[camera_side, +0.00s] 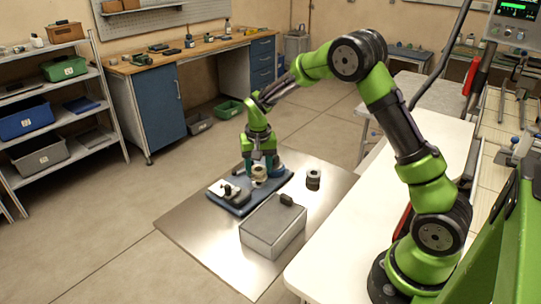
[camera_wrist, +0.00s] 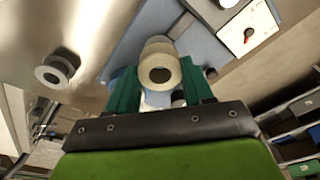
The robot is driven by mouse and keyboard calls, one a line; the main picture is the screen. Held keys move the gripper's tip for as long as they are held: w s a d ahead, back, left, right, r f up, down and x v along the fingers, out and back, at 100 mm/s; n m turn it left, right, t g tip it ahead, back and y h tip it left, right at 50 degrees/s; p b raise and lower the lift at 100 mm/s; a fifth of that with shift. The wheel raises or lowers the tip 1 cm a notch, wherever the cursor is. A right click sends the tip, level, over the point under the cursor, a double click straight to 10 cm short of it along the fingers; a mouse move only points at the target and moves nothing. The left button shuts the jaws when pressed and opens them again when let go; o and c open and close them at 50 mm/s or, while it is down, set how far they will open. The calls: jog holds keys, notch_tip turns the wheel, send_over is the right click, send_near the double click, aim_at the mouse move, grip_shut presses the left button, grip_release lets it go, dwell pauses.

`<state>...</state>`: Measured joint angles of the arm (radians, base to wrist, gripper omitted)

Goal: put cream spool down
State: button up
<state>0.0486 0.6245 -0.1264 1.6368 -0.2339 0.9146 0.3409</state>
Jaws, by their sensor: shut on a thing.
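The cream spool (camera_wrist: 160,70) shows between the two green fingers of my gripper (camera_wrist: 160,92) in the wrist view, with its dark centre hole facing the camera. In the side view the spool (camera_side: 259,171) is small and pale at the tips of my gripper (camera_side: 260,165). My gripper is shut on it and points down over a blue board (camera_side: 236,204). I cannot tell whether the spool touches the board.
A dark-and-grey reel (camera_side: 313,179) stands on the metal sheet (camera_side: 190,228) to the right; it also shows in the wrist view (camera_wrist: 54,73). A white-and-black device (camera_side: 228,190) sits on the board's left.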

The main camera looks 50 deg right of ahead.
aim_at(259, 173)
jog(key=o, duration=1)
notch_tip(259, 173, up, 13)
jog(key=s, duration=0.1)
jog(key=s+a+r+n+t+y, duration=0.25)
jog(key=s+a+r, duration=0.4)
jog(key=s, duration=0.35)
jog(key=s+a+n+t, duration=0.2)
jog(key=s+a, duration=0.3)
jog(key=s, duration=0.7)
jog(key=shift+s+t, duration=0.4)
jog(key=shift+t, duration=0.45)
jog(key=shift+r+y, duration=0.1)
jog(key=shift+y, duration=0.15)
